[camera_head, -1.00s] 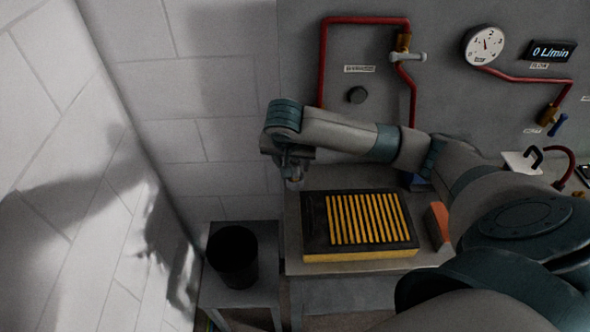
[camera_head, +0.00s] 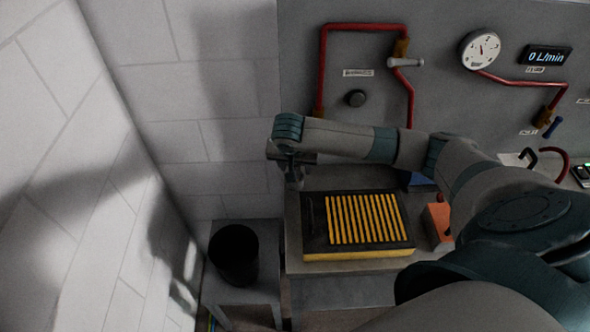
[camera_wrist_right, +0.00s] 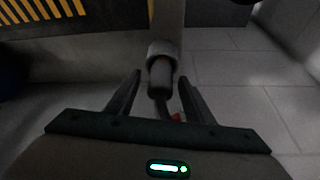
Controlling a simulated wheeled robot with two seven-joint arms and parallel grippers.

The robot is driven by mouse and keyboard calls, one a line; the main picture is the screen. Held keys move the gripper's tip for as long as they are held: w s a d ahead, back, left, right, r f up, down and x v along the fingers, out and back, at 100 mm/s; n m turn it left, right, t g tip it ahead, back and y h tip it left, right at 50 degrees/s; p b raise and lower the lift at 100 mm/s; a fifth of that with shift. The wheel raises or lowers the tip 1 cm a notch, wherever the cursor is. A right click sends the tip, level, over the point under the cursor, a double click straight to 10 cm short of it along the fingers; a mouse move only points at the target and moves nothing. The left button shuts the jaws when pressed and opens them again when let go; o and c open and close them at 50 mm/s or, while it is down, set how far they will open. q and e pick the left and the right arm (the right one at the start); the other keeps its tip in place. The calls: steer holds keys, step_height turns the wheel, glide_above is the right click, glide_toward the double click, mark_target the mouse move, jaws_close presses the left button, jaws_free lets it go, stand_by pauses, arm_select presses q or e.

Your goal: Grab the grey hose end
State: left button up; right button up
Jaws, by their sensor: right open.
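In the right wrist view a grey cylindrical end with a wider collar (camera_wrist_right: 162,50), which looks like the grey hose end, comes down from the top. Its narrower tip lies between the two dark fingers of my right gripper (camera_wrist_right: 160,97). The fingers are open, with a visible gap on each side of the tip. In the head view my right gripper (camera_head: 293,172) is above the back left corner of the bench, and the hose end cannot be told apart there. My left gripper is in neither view.
A black and yellow slatted tray (camera_head: 318,243) lies on the grey bench, with an orange block (camera_head: 438,222) to its right. A black bin (camera_head: 233,256) stands on a lower stand at left. Red pipes (camera_head: 365,27) and a gauge (camera_head: 480,48) are on the back panel.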

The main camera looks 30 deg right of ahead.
stand_by(0.4)
steer(key=c, duration=1.2)
steer(key=shift+o, duration=0.2)
steer(key=shift+s+a+r+b, duration=0.2)
steer(key=shift+r+b, duration=0.1)
steer(key=shift+b, duration=0.5)
step_height(320, 180, up, 11)
steer(key=b, duration=0.2)
steer(key=shift+f+b, duration=0.15)
steer(key=shift+b, duration=0.25)
steer(key=s+a+p, duration=0.1)
steer(key=s+a, duration=0.4)
steer(key=s, duration=0.3)
steer(key=s+a+p, duration=0.2)
steer(key=s+a, duration=0.3)
steer(key=s, duration=0.3)
steer(key=shift+s, duration=0.35)
